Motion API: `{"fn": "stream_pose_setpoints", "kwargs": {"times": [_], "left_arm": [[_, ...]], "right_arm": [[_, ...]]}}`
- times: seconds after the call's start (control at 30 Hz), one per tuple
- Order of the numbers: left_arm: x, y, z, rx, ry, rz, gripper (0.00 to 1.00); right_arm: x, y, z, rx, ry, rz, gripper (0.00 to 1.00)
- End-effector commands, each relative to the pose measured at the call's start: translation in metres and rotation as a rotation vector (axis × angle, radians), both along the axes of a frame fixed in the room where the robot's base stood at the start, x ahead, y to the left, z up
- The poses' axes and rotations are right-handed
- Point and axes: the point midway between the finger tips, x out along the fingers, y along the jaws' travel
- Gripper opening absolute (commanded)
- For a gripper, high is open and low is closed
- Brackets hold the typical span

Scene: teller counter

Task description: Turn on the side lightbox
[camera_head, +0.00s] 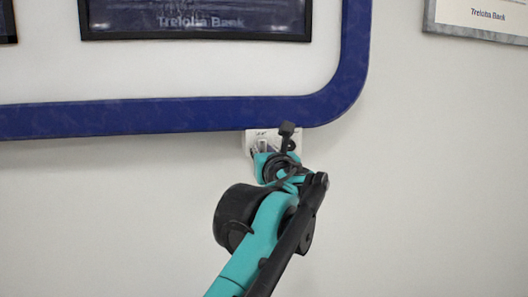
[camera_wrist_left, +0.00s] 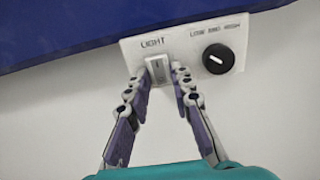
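A white control panel (camera_wrist_left: 190,47) sits on the wall in the left wrist view, just under a blue border. It carries a small rocker switch (camera_wrist_left: 157,68) marked LIGHT and a round black knob (camera_wrist_left: 218,58) with its own marks to the right. My left gripper (camera_wrist_left: 158,76) has its fingers apart, one tip on each side of the switch, with small gaps showing. I cannot tell whether the tips touch the panel. In the head view the panel (camera_head: 252,135) is partly hidden behind my left gripper (camera_head: 263,149). My right gripper is not in view.
A thick blue frame (camera_head: 170,116) with a rounded corner runs along the wall just above the panel. Dark framed signs (camera_head: 195,20) hang inside it. A grey-framed notice (camera_head: 480,32) hangs at upper right. The wall below and right is bare.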

Motion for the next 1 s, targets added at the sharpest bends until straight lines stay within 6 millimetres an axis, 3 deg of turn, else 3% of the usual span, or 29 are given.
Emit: {"fn": "stream_pose_setpoints", "kwargs": {"times": [0.17,0.6,1.0], "left_arm": [[0.001,0.0,0.001,-0.005,0.019,0.001,0.0],[0.001,0.0,0.011,-0.058,0.297,0.002,0.0],[0.0,0.0,0.011,-0.063,0.323,-0.001,0.0]], "right_arm": [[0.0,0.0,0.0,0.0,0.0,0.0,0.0],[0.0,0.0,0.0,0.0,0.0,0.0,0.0],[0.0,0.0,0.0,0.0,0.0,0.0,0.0]]}}
